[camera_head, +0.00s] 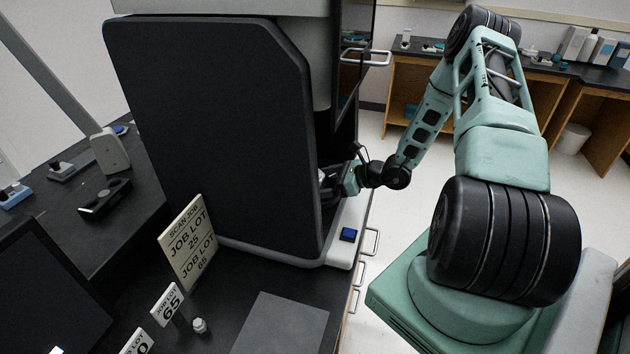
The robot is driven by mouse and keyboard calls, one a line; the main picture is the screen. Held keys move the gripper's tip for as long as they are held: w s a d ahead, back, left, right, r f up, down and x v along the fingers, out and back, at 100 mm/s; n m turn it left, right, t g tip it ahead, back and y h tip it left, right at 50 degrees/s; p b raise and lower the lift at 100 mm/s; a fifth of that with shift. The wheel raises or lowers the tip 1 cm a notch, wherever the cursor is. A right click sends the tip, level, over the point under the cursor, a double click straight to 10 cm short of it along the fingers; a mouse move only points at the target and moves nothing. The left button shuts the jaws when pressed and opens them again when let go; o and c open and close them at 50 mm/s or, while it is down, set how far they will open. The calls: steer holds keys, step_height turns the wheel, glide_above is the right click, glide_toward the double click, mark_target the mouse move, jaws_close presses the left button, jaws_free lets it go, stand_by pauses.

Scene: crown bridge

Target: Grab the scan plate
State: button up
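My teal arm reaches from the right to the open front of a large black-sided machine (215,140). My gripper (328,184) is at that opening, and its fingertips are mostly hidden behind the machine's dark side panel. I cannot tell whether it is open or shut, or whether it touches anything. No scan plate can be made out; the inside of the machine is hidden from this view. A flat grey rectangle (282,325) lies on the black bench in front, well apart from my gripper; I cannot tell what it is.
The machine's white base has a blue button (348,234). A "SCAN JOB" sign (188,243) leans by the machine, with a "JOB LOT 65" card (167,304) and a small whitish piece (199,325) nearby. Drawer handles stick out along the bench edge. Open floor lies behind my arm.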

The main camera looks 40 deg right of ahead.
steer(key=shift+w+a+f, duration=0.15)
steer(key=shift+w+f, duration=0.05)
steer(key=shift+w, duration=0.1)
steer(key=c, duration=1.2)
steer(key=shift+r, duration=0.1)
steer(key=shift+c, duration=0.6)
